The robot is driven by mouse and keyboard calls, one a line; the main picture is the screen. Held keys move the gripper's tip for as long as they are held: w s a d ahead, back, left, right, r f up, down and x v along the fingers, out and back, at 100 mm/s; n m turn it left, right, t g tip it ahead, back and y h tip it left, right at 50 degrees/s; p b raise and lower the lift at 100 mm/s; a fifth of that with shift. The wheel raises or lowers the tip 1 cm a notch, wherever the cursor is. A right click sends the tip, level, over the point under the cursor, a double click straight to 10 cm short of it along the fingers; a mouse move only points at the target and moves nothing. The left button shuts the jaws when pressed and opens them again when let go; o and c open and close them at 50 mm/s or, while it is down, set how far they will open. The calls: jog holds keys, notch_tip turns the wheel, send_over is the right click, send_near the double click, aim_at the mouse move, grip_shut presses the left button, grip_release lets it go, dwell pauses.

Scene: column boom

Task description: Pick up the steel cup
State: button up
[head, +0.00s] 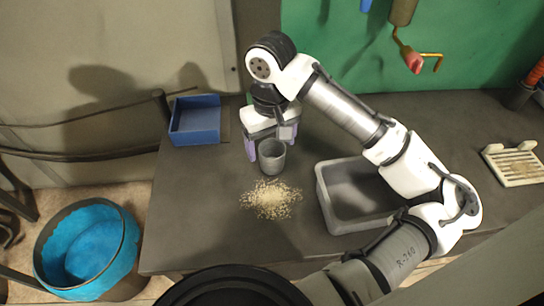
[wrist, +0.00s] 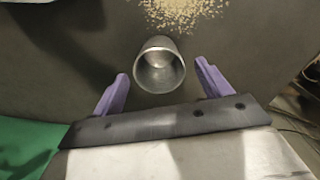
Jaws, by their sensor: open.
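The steel cup (head: 271,157) stands upright on the dark table, a small grey open cup. In the wrist view the cup (wrist: 160,68) is just beyond and between my two purple fingers, seen from above into its mouth. My gripper (wrist: 163,84) is open and empty, with a finger to either side of the cup's near part and a gap on each side.
A pile of pale grains (head: 270,199) lies on the table in front of the cup. A grey bin (head: 325,200) stands to the right, under my arm. A blue tray (head: 195,137) is at the back left. A blue-lined basket (head: 87,246) stands on the floor left. A slatted dish (head: 515,164) is far right.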

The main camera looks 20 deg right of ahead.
aim_at(271, 152)
jog(key=shift+s+f+p, duration=0.15)
jog(key=shift+f+p, duration=0.5)
jog(key=shift+f, duration=2.05)
jog(key=c, duration=1.1)
